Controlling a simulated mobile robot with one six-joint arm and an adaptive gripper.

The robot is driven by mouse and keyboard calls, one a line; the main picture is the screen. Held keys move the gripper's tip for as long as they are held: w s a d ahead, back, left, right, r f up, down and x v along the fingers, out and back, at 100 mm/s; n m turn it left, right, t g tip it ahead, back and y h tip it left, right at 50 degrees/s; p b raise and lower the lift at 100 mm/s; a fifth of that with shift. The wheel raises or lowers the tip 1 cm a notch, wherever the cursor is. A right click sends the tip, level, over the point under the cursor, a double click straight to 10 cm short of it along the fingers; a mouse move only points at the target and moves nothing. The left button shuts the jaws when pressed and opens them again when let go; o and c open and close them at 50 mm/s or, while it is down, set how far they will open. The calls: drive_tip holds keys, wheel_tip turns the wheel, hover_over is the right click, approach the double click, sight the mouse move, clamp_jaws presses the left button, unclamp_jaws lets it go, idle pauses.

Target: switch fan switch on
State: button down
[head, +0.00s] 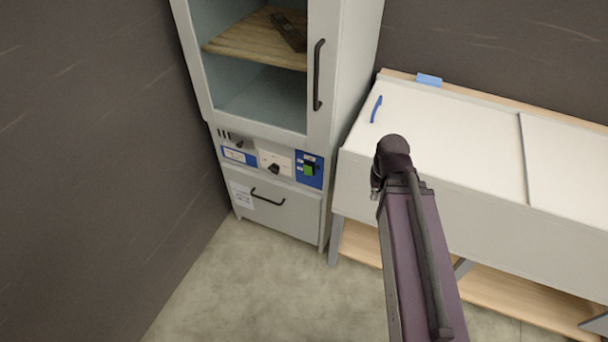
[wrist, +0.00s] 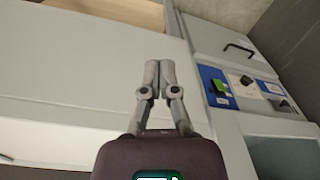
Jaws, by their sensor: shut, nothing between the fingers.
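The grey cabinet (head: 326,130) has a control panel across its middle. A green switch (head: 309,169) sits on a blue plate at the panel's right, beside a black knob (head: 273,168) on a white plate. A dark knob (head: 238,145) sits further left. I cannot read which one is the fan switch. In the wrist view the green switch (wrist: 219,87), black knob (wrist: 246,80) and dark knob (wrist: 284,103) lie right of my gripper (wrist: 160,68). My gripper is shut and empty, apart from the panel. My arm hides the gripper in the head view.
The cabinet has a black upper door handle (head: 319,75) and a lower drawer handle (head: 268,198). A dark wall (head: 90,150) rises at left. The floor (head: 270,285) in front is clear.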

drive_tip(key=w+a+f+m+t+y+b, duration=0.1)
drive_tip(key=w+a+f+t+y+b, duration=0.15)
drive_tip(key=w+a+t+b, duration=0.4)
drive_tip(key=w+a+f+m+t+y+b, duration=0.2)
drive_tip(key=w+a+f+t+b, duration=0.15)
drive_tip(key=a+b, duration=0.65)
drive_tip(key=w+a+f+m+t+y+b, duration=0.1)
drive_tip(key=w+a+f+t+y+b, duration=0.25)
drive_tip(key=w+a+b, duration=0.4)
drive_tip(key=m+t+h+b, duration=0.5)
drive_tip(key=m+h+b, duration=1)
drive_tip(key=m+b, duration=0.4)
approach(307, 168)
drive_tip(key=s+a+f+n+b, duration=0.1)
drive_tip(key=s+a, duration=0.1)
drive_tip(key=s, duration=0.3)
drive_tip(key=shift+s+a+f+b, duration=0.1)
drive_tip(key=shift+s+f+b, duration=0.15)
drive_tip(key=shift+s+b, duration=0.1)
drive_tip(key=shift+w+r, duration=0.1)
drive_tip(key=shift+w, duration=0.15)
drive_tip(key=p+x, duration=0.2)
drive_tip(key=x, duration=1.1)
drive_tip(key=shift+w+d+p, duration=0.2)
drive_tip(key=shift+w+p, duration=0.1)
drive_tip(key=shift+p, duration=0.05)
